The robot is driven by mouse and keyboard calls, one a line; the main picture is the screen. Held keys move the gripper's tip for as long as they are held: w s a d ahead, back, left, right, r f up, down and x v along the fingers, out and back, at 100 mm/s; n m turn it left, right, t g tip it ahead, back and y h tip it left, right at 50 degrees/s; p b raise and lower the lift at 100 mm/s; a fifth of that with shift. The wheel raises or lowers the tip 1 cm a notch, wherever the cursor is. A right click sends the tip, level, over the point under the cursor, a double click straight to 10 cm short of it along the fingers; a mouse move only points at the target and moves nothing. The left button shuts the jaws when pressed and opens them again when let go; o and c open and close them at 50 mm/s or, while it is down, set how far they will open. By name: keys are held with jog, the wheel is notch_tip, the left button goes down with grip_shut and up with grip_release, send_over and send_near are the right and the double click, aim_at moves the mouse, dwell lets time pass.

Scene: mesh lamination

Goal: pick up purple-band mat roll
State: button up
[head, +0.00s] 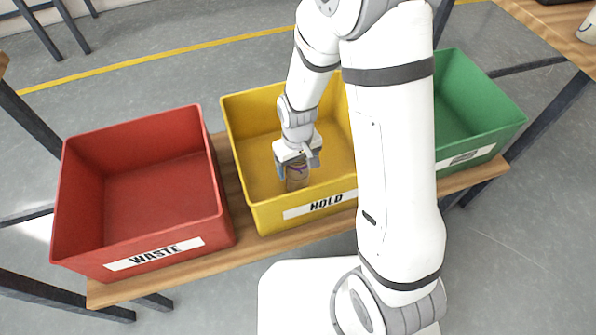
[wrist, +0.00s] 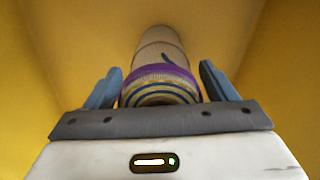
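The purple-band mat roll (wrist: 162,74) is tan, with its spiral end facing my gripper in the wrist view. A purple band circles it near that end, and a dark blue mark lies farther along. In the head view the roll (head: 297,180) is inside the yellow HOLD bin (head: 262,212), under my gripper (head: 298,163). In the wrist view my gripper's blue-grey fingers (wrist: 161,78) stand on either side of the roll, with narrow gaps showing beside it. The gripper looks open around the roll. The roll's far end is not clear.
A red WASTE bin (head: 75,215) stands left of the yellow bin and looks empty. A green bin (head: 500,125) stands to the right, partly hidden by my arm. The bins sit on a wooden bench (head: 250,255). The yellow bin's walls surround my gripper.

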jog(key=c, duration=1.1)
